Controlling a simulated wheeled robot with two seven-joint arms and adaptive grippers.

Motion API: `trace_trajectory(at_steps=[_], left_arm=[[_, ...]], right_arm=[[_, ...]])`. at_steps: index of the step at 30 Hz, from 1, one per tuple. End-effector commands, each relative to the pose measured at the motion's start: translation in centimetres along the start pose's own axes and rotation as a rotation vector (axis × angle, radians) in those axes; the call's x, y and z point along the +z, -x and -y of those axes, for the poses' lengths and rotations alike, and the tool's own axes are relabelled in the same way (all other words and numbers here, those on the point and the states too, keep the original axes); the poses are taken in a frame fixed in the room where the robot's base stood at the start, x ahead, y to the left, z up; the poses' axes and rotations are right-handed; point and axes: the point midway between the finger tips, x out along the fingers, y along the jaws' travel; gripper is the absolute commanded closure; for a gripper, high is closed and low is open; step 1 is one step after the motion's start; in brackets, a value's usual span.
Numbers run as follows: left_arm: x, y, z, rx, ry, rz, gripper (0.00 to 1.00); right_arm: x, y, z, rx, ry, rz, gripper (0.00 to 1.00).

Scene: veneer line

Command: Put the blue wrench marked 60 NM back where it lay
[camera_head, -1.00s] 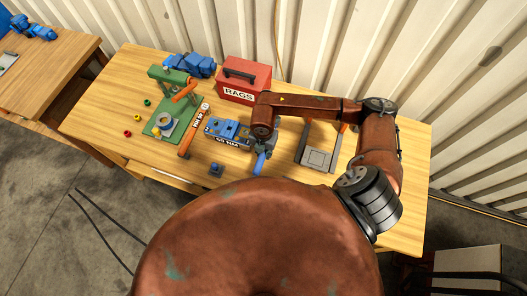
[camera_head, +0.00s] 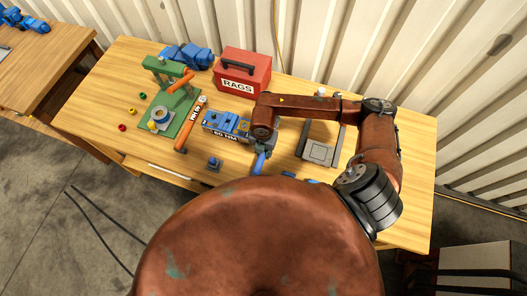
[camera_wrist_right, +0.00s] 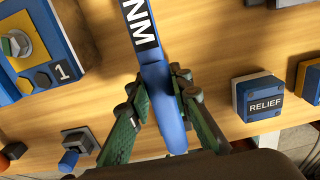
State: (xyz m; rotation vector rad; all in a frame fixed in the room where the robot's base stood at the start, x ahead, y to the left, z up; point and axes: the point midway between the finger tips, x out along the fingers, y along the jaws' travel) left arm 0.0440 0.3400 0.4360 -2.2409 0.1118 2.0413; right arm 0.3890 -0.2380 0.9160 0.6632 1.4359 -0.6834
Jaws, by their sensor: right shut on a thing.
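The blue wrench (camera_head: 259,160) is partly hidden by my right arm in the head view. A 60 NM label shows just left of my right gripper (camera_head: 262,146). In the right wrist view the wrench (camera_wrist_right: 166,100) runs up between the two green fingers of my right gripper (camera_wrist_right: 160,92), with "NM" in white on a black band above them. The fingers are shut on its handle. I cannot tell whether the wrench touches the table. My left gripper is not in view.
An orange wrench (camera_head: 190,125) lies beside a green stand (camera_head: 180,118). A red RAGS box (camera_head: 243,70) stands behind. A blue block marked 1 (camera_wrist_right: 62,45) and a RELIEF block (camera_wrist_right: 262,97) flank the wrench. A grey frame (camera_head: 320,152) is at the right.

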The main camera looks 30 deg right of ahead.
Motion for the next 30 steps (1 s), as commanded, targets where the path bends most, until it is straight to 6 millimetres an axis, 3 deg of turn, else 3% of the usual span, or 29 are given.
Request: trace_trajectory(at_steps=[30], left_arm=[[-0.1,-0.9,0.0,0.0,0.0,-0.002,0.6]], right_arm=[[0.0,-1.1,-0.1,0.001,0.0,0.0,1.0]])
